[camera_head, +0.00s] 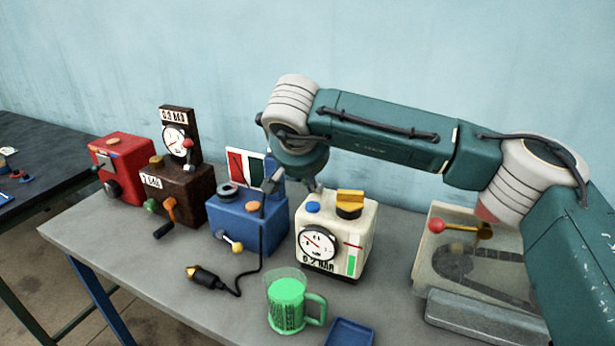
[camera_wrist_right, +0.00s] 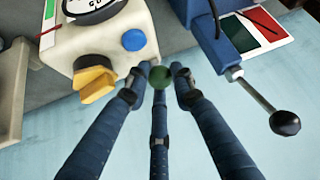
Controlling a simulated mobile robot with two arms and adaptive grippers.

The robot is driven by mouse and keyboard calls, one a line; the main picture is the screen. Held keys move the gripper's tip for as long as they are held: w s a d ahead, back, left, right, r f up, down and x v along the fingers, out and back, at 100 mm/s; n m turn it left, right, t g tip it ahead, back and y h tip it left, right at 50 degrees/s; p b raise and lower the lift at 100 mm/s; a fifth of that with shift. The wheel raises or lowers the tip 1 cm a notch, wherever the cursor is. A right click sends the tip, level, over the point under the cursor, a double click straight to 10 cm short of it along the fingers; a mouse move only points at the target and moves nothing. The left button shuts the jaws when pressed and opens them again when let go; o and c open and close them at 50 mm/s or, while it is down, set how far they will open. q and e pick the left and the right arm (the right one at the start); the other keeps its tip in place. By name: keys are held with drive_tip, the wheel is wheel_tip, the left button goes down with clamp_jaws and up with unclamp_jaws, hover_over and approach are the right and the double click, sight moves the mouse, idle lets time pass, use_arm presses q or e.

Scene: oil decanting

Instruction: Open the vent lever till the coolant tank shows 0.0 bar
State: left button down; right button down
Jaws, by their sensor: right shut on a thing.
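The cream tank (camera_head: 333,235) stands right of centre on the bench. Its round gauge (camera_head: 318,243) and a label that seems to read 0.2 BAR face me, beside a green level strip. I take it for the coolant tank. It has a blue cap and a yellow knob on top; it also shows in the right wrist view (camera_wrist_right: 118,20). My right gripper (camera_head: 314,186) reaches down behind the tank. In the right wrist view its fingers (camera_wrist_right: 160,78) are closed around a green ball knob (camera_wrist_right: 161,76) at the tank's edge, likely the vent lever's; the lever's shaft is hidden.
A blue box (camera_head: 248,222) stands close left, with a black-knobbed lever (camera_wrist_right: 270,108) beside my fingers. A brown box (camera_head: 185,188) and red box (camera_head: 122,170) stand further left. A framed belt unit (camera_head: 440,270) stands right.

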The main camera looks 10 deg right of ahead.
drive_tip(key=shift+s+a+f, duration=0.2)
drive_tip(key=shift+s+f, duration=0.15)
drive_tip(key=shift+f, duration=0.3)
drive_tip(key=c, duration=1.5)
unclamp_jaws()
drive_tip(key=shift+o, duration=0.2)
drive_tip(key=shift+w+r, duration=0.1)
drive_tip(key=shift+r, duration=0.05)
drive_tip(key=shift+r, duration=0.1)
drive_tip(key=shift+r, duration=0.15)
drive_tip(key=v, duration=1.1)
drive_tip(key=shift+r, duration=0.3)
drive_tip(key=shift+a, duration=0.1)
